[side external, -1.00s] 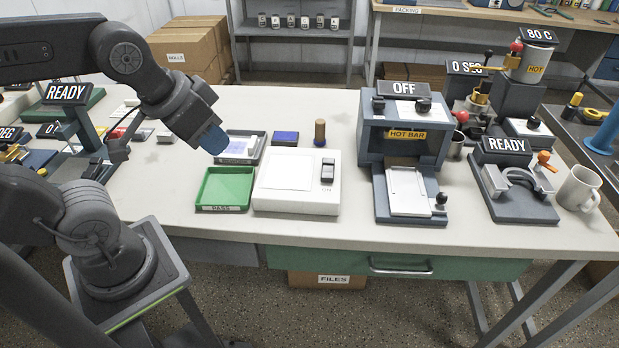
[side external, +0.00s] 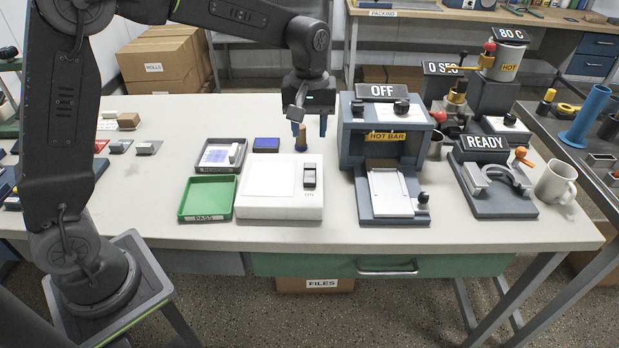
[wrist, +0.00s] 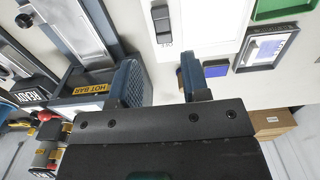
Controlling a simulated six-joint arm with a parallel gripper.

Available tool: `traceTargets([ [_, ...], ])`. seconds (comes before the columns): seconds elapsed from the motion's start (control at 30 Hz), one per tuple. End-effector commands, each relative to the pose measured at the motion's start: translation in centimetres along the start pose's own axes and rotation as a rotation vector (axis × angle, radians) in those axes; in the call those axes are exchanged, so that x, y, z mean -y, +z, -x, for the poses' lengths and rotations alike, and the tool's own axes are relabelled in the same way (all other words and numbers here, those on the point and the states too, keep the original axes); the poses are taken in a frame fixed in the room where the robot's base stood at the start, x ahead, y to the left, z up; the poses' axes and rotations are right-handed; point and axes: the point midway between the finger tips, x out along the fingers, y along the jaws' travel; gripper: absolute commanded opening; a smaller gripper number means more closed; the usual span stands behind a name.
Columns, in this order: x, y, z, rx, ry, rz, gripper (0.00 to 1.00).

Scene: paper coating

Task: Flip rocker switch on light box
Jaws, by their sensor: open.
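The light box (side external: 262,208) is a low white box with a pale square panel on the bench. Its dark rocker switch (side external: 309,175) is on the right part of the top and also shows near the top edge in the wrist view (wrist: 162,20). Which way it is tipped is hard to tell. My gripper (side external: 313,128) hangs with its blue fingers pointing down, above and behind the switch, touching nothing. In the wrist view its fingers (wrist: 158,76) are apart with nothing between them, and the switch lies beyond them.
The hot bar press (side external: 350,135), marked OFF, stands close on the right. A green PASS tray (side external: 207,215), a grey tray (side external: 198,167) and a blue pad (side external: 266,145) lie to the left and behind. A wooden-handled piece (side external: 300,139) stands near my fingers. The bench front is clear.

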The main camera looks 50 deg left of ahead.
Motion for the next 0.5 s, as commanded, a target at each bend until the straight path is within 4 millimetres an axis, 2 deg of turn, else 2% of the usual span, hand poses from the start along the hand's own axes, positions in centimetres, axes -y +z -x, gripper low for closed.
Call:
traceTargets([
  [0.17,-0.1,0.0,-1.6,0.005,-0.005,0.004,0.43],
  [0.5,0.0,0.0,-8.4,0.005,-0.005,0.003,0.43],
])
